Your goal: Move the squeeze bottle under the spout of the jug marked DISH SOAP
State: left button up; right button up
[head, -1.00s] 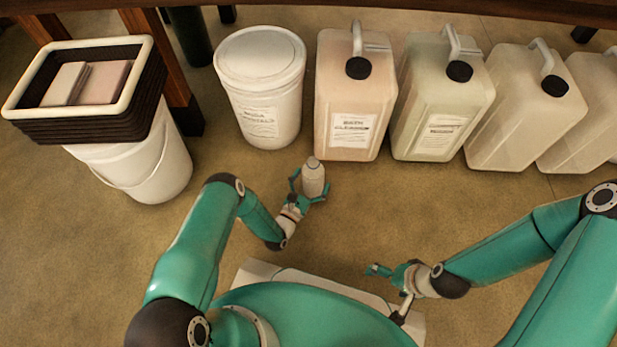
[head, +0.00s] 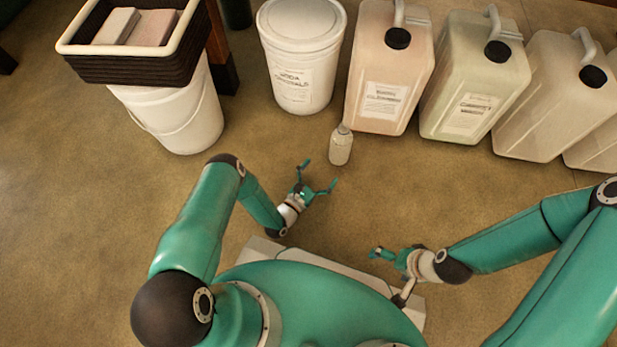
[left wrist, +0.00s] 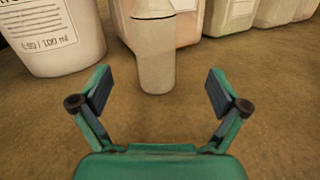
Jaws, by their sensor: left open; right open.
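The squeeze bottle (head: 340,147), small and pale grey, stands upright on the floor in front of the pinkish jug (head: 388,72), whose label looks like BATH CLEANER. In the left wrist view the bottle (left wrist: 155,60) is ahead of my open left gripper (left wrist: 160,95), midway between its fingers and beyond their tips. My left gripper (head: 318,178) is empty and apart from the bottle in the head view. My right gripper (head: 385,252) is open and empty, low and to the right.
A white lidded tub (head: 302,60) stands left of the pinkish jug. A greenish jug (head: 475,80) and a pale jug (head: 550,100) stand to its right in a row. A dark basket (head: 130,70) sits on a white bucket (head: 175,110) at left.

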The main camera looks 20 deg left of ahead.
pick_arm(q)
jog(key=m+g, duration=0.1)
jog(key=w+m, duration=0.1)
jog(key=m, duration=0.1)
jog(key=shift+g, duration=0.4)
jog(key=m+g, duration=0.1)
jog(key=m, duration=0.2)
jog(key=shift+d, duration=0.15)
jog(key=m+g, duration=0.2)
jog(key=m, duration=0.1)
jog(key=shift+s+d+y, duration=0.15)
jog(key=shift+s+y, duration=0.15)
jog(key=s+r+m+g, duration=0.3)
jog(key=s+m+g, duration=0.1)
jog(key=s+m, duration=0.3)
jog(key=s+d+r+m+g, duration=0.1)
jog(key=s+r+m+g, duration=0.2)
jog(key=s+m, duration=0.4)
jog(key=s+r+m+g, duration=0.3)
jog(key=s+m+g, duration=0.2)
jog(key=s+m, duration=0.2)
jog(key=shift+s+d+y, duration=0.3)
jog(key=shift+s, duration=0.75)
jog(key=shift+r, duration=0.15)
